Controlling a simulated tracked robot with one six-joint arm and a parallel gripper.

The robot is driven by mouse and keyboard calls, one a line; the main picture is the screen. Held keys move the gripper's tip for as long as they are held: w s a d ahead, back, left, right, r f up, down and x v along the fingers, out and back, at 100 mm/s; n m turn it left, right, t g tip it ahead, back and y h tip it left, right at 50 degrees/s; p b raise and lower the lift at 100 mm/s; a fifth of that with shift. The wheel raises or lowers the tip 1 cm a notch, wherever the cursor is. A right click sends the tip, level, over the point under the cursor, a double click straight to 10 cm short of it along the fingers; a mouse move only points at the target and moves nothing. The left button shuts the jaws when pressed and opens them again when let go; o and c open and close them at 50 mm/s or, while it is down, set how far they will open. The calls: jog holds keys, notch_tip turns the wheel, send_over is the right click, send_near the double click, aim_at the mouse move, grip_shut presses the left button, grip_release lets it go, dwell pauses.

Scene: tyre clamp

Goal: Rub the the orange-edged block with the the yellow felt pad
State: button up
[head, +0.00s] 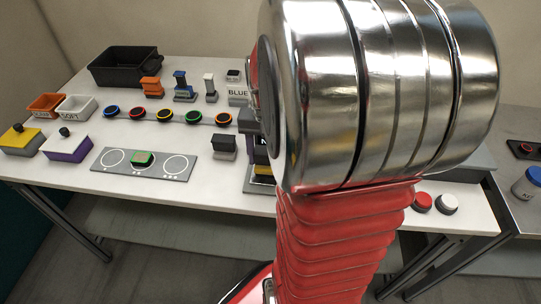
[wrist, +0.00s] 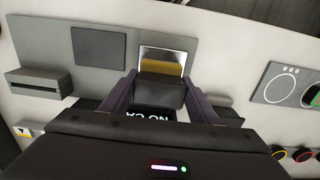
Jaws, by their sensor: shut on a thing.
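My gripper (wrist: 160,92) is shut on a dark block with a yellow layer, which looks like the yellow felt pad (wrist: 160,68). In the wrist view a finger stands on each side of it, over a shiny metal plate (wrist: 176,54). I cannot tell whether pad and plate touch. In the head view my arm hides most of the gripper; the pad's yellow (head: 262,169) shows beside the arm. A dark round piece with an orange edge (head: 223,120) is at the right end of a row of similar pieces, apart from the gripper. It best fits the orange-edged block.
A grey panel (head: 105,165) with circles carries a green-edged piece (head: 141,158). A black-topped grey block (head: 223,147) stands left of the gripper. A black bin (head: 124,66), orange tray (head: 46,103) and white tray (head: 76,107) are at left. Clear table lies between panel and row.

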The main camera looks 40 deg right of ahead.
jog(key=shift+w+a+f, duration=0.1)
jog(key=shift+w+a, duration=0.35)
jog(key=shift+w, duration=0.1)
jog(key=shift+s+d, duration=0.1)
jog(key=shift+s, duration=0.05)
jog(key=shift+s+d, duration=0.65)
jog(key=shift+s, duration=0.25)
jog(key=shift+w+a, duration=0.8)
jog(key=shift+w, duration=0.2)
